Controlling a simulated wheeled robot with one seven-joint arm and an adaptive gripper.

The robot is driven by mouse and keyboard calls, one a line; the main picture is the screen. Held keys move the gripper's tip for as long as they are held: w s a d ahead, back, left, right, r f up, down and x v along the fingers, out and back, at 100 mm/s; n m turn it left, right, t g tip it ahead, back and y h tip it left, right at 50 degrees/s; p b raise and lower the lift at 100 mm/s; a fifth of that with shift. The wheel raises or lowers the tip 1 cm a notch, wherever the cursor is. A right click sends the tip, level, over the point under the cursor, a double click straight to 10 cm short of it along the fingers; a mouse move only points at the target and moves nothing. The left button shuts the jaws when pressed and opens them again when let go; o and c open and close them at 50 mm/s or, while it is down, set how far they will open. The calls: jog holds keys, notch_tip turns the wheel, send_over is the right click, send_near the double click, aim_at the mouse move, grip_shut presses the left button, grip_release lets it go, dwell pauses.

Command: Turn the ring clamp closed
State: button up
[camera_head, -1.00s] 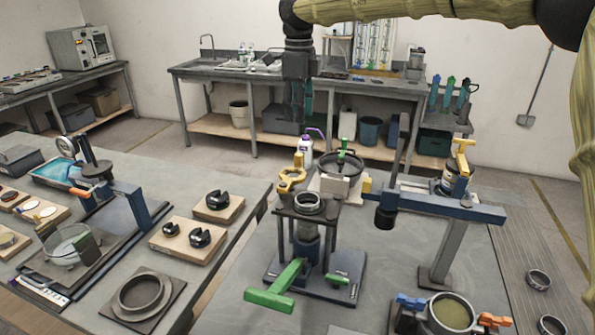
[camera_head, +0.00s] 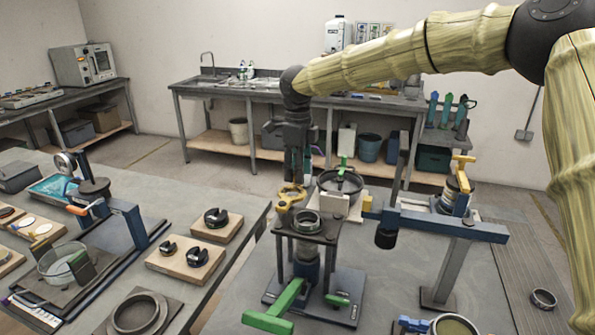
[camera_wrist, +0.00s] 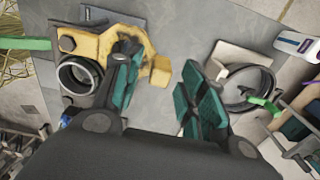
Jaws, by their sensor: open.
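A dark round ring (camera_head: 306,224) tops a stand in the head view, with a yellow clamp piece (camera_head: 290,196) at its far side. In the wrist view the ring (camera_wrist: 80,76) lies at upper left, and the yellow clamp piece (camera_wrist: 140,45) reaches from it to the right. My gripper (camera_head: 298,172) hangs above the yellow piece, fingers down. In the wrist view my gripper (camera_wrist: 158,92) is open, with nothing held. Its left finger covers part of the yellow piece; I cannot tell whether they touch.
A round pot with a green handle (camera_head: 341,184) stands just behind the stand. A blue beam (camera_head: 450,226) crosses to the right. A green lever (camera_head: 272,313) juts from the stand's front. A ring with a blue handle (camera_head: 453,325) is cut off at lower right. Bench surface is free between them.

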jog(key=shift+f, duration=0.65)
grip_shut()
jog(key=shift+d, duration=0.1)
